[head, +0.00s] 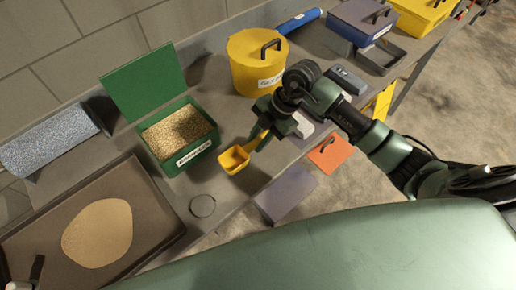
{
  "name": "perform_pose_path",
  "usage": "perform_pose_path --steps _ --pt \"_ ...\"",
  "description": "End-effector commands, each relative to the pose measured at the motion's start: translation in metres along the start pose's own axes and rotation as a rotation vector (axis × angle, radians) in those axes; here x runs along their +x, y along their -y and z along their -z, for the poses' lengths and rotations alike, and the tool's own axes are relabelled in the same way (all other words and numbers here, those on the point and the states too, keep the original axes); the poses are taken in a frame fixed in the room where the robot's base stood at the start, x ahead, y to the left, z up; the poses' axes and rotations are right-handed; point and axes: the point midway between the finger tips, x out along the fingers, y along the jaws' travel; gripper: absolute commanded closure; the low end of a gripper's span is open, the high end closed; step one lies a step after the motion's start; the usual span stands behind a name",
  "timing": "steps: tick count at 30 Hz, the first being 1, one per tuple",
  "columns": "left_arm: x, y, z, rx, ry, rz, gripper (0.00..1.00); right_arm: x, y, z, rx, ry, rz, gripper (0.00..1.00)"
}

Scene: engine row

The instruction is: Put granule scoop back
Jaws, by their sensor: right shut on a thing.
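The yellow granule scoop (234,159) is held by its handle in my right gripper (264,136). The gripper is shut on it. The scoop's bowl hangs just to the right of the green granule bin (193,160), near the bench's front edge. Its bowl looks empty. The bin's green lid (144,82) stands open at the back, and tan granules (178,132) fill the bin. My left gripper is not in view.
A yellow lidded bucket (256,65) stands behind my right gripper. A dark tray (155,216) with a tan patch lies at lower left, and a speckled blue-grey roll (50,140) is behind it. A blue box (362,22) stands further right. An orange piece (328,152) is below the bench edge.

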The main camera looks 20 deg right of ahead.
Motion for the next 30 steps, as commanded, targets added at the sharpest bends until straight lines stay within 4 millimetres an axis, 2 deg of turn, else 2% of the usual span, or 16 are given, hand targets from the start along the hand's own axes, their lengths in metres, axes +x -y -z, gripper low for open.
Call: perform_pose_path --steps 15,27,28,30 --pt "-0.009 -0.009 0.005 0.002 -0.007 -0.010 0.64 0.056 0.013 -0.023 -0.001 0.000 0.002 1.00" --pt "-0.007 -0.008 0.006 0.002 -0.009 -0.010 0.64 0.061 0.014 -0.025 -0.002 0.001 0.000 1.00" --pt "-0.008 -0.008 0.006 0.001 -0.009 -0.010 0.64 0.060 0.014 -0.025 -0.002 0.001 0.000 0.69" --pt "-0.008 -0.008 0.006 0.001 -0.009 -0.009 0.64 0.060 0.014 -0.025 -0.002 0.001 0.000 0.56"
